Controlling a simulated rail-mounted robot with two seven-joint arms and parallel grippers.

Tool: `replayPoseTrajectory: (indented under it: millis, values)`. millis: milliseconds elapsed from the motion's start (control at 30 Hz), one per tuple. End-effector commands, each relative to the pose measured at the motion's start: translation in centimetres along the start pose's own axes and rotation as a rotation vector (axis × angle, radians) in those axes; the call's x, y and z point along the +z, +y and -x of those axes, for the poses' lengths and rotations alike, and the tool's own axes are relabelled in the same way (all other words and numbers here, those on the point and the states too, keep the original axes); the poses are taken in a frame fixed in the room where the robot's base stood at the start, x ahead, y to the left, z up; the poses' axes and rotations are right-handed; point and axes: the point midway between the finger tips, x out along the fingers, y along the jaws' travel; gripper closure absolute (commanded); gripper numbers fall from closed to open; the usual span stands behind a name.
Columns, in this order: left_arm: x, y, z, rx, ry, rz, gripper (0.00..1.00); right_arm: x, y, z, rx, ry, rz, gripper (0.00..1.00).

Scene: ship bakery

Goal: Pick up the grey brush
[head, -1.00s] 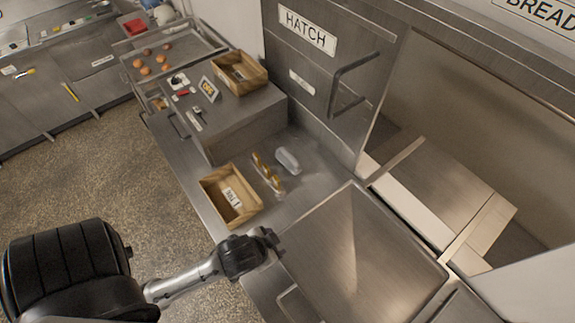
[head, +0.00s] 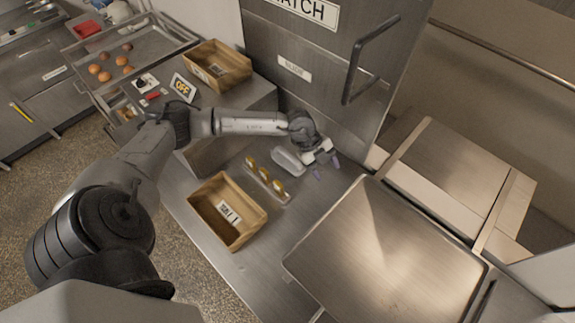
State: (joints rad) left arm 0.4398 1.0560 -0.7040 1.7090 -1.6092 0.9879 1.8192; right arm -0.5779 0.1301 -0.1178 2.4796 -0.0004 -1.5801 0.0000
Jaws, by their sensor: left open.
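A pale grey, elongated, rounded object (head: 286,161) lies on the steel counter beside the small rack of yellow-brown pieces. It is the only grey loose item I make out here, but I cannot tell for certain that it is the brush. My left gripper (head: 327,168) is open and empty, just right of this object, with its fingertips pointing down toward the counter. The gripper's wrist hides part of the object's upper right side. I cannot tell whether they touch. My right gripper is out of view.
A wooden box (head: 228,238) with a label stands left of the rack (head: 278,199). A large steel plate (head: 385,258) lies right. The hatch wall (head: 300,45) rises behind.

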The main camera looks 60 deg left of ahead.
Motion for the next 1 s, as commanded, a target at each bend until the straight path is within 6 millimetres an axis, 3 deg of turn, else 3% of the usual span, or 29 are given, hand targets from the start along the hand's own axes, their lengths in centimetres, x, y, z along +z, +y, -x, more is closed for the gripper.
replayPoseTrajectory:
  millis: [33, 200, 400, 1000]
  values:
    - [3.2, 0.1, 1.2, 0.043, -0.109, 0.038, 0.43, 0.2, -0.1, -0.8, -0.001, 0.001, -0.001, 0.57]
    - [10.1, 0.9, 6.0, 0.148, -0.402, 0.188, 0.43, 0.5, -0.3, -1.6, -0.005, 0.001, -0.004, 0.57]
    - [13.8, 1.8, 9.1, 0.190, -0.569, 0.294, 0.43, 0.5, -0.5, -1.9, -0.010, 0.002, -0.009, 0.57]
    - [18.3, 4.0, 3.2, 0.195, -0.594, 0.310, 0.43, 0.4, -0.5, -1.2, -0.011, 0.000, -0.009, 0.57]
